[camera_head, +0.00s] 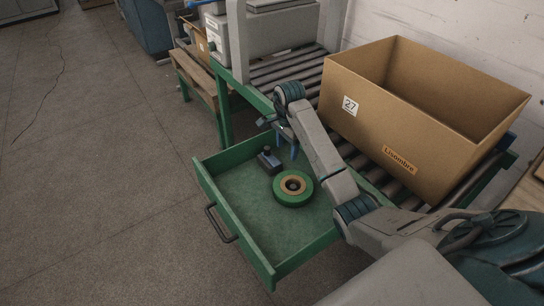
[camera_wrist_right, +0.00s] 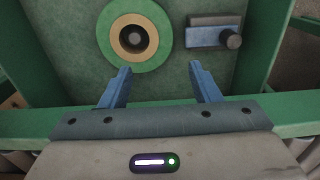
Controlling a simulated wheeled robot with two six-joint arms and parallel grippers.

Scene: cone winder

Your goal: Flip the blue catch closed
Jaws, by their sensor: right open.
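A small blue-grey block with a dark round knob, which may be the blue catch (camera_head: 271,162), lies in the open green drawer (camera_head: 228,183). In the right wrist view this block (camera_wrist_right: 205,37) is at the upper right, with its knob at the right end. I cannot tell whether it is open or closed. My right gripper (camera_head: 287,151) is over the drawer's back side, close to the block. In the right wrist view its blue fingers (camera_wrist_right: 160,68) are apart with nothing between them. My left gripper is not in view.
A green ring with a tan inner band (camera_head: 293,188) lies beside the block in the drawer. A large open cardboard box (camera_head: 365,125) stands on the roller conveyor (camera_head: 290,70) behind. The drawer has a dark front handle (camera_head: 219,224). Open floor (camera_head: 110,180) lies to the left.

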